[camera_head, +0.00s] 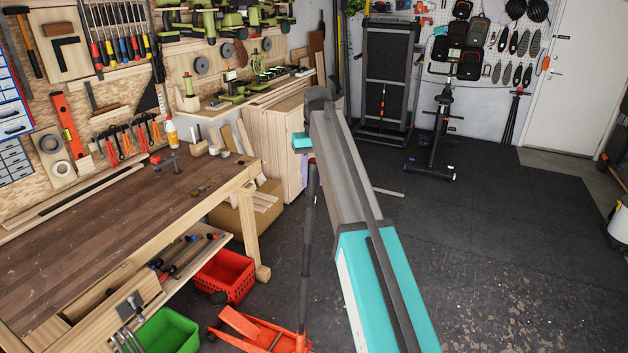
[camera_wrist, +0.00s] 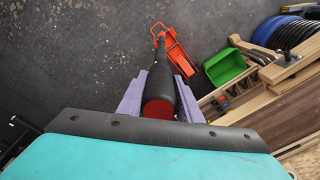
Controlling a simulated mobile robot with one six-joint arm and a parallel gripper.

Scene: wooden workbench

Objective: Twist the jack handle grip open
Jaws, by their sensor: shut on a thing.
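The jack is orange-red and stands on the dark floor; its body (camera_head: 262,333) is at the bottom of the head view, and it also shows in the wrist view (camera_wrist: 175,50). Its long black handle rises steeply from the body, and the thick black grip (camera_wrist: 160,82) with a red end is at the top. My gripper (camera_wrist: 160,90) is shut on the grip, with one purple finger on each side of it. In the head view my arm and wrist hide most of the gripper and the grip.
The wooden workbench (camera_head: 120,225) is on the left in the head view, with a vise-like tool on top. A red crate (camera_head: 225,277) and a green crate (camera_head: 166,333) stand by its lower shelf. An exercise bike (camera_head: 436,150) stands farther back. The floor on the right is open.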

